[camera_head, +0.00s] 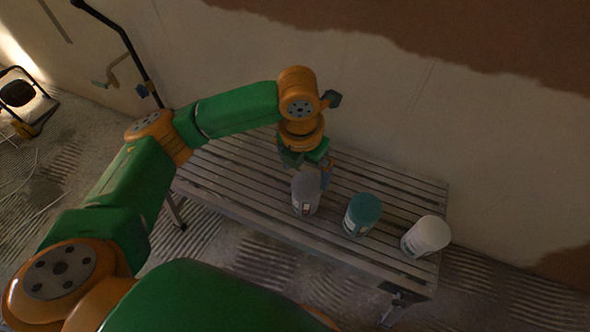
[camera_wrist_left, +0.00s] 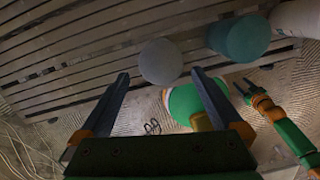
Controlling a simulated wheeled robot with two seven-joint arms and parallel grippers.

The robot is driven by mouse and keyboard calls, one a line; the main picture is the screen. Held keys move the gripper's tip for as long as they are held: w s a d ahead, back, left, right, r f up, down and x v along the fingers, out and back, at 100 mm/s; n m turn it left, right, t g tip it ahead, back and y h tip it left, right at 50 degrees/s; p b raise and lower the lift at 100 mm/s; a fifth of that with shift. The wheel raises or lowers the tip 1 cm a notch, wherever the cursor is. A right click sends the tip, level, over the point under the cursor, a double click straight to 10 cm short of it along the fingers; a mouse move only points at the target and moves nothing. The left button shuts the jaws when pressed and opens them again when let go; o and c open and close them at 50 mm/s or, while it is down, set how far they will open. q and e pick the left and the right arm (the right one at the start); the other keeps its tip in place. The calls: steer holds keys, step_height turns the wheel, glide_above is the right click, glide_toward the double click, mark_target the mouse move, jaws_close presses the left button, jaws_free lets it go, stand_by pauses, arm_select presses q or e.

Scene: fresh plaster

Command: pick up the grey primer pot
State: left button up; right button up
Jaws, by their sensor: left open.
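The grey primer pot (camera_head: 306,194) stands upright on the slatted bench, left of two other pots. My left gripper (camera_head: 318,172) is just behind and above it in the head view and partly covers its top. In the left wrist view the round grey lid (camera_wrist_left: 160,62) shows just beyond the fingertips, roughly centred between them. The left gripper (camera_wrist_left: 162,78) is open, with nothing between its fingers. My right arm shows small at the right of the left wrist view, with its gripper (camera_wrist_left: 246,90) away from the pots; its jaws are too small to read.
A teal pot (camera_head: 362,214) stands right of the grey one, with a gap between them. A white pot (camera_head: 426,237) is farther right. The bench (camera_head: 235,190) is clear on its left. A plastered wall (camera_head: 400,100) rises behind it.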

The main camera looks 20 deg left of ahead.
mark_target(307, 185)
arm_select(q)
steer(key=f, duration=0.2)
steer(key=f+b, duration=0.1)
steer(key=f, duration=0.1)
steer(key=f+b, duration=0.1)
steer(key=f, duration=0.1)
steer(key=shift+w+d, duration=0.2)
steer(key=shift+d, duration=0.05)
steer(key=shift+f, duration=0.35)
steer(key=f, duration=0.1)
steer(key=f+b, duration=0.1)
steer(key=f, duration=0.1)
steer(key=f+b, duration=0.1)
steer(key=f, duration=0.1)
steer(key=shift+w+f, duration=0.1)
steer(key=shift+w, duration=0.2)
arm_select(e)
steer(key=shift+t, duration=0.4)
steer(key=w+f, duration=0.1)
steer(key=w+d+f, duration=0.2)
steer(key=f, duration=0.1)
arm_select(q)
steer(key=shift+w, duration=0.1)
jaws_close()
arm_select(e)
steer(key=shift+s, duration=0.25)
